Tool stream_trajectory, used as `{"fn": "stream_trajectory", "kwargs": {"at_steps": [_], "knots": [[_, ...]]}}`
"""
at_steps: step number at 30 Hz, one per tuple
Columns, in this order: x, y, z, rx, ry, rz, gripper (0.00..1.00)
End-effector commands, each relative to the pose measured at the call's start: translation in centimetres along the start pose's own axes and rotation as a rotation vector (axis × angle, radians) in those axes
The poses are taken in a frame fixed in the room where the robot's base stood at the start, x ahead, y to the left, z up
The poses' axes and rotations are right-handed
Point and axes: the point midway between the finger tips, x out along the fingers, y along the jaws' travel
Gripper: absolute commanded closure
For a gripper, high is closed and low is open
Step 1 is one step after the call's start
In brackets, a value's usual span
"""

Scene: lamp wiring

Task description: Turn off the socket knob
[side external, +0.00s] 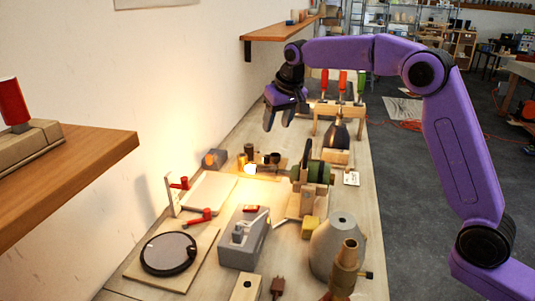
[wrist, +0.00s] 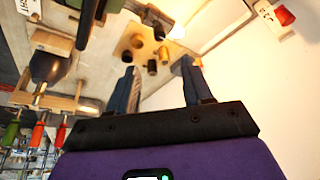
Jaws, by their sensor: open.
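A lit bulb (side external: 250,169) glows on the bench beside a wooden block with several small dark and brass cylinders (side external: 249,151). Its glare shows at the top of the wrist view (wrist: 180,30). The socket knob itself is too small or hidden to make out. A red knob-like part (wrist: 285,16) on a pale plate is at the wrist view's top right; I cannot tell what it belongs to. My gripper (side external: 279,120) is open and empty, above the bench's far part beyond the bulb. In the wrist view its fingers (wrist: 158,72) are apart with nothing between them.
A green vise-like tool (side external: 314,172) stands right of the bulb. A tool rack (side external: 342,114) stands behind. Nearer are red-handled parts (side external: 200,215), a grey machine (side external: 243,238) and a round mirror-like disc (side external: 168,253).

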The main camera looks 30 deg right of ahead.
Motion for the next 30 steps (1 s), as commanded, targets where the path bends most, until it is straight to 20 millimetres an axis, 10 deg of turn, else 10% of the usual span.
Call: {"fn": "stream_trajectory", "kwargs": {"at_steps": [18, 30], "knots": [[11.2, 0.0, 0.1, 0.0, -0.002, 0.0, 0.5], [13.3, 0.0, 0.0, 0.0, 0.001, 0.0, 0.5]]}}
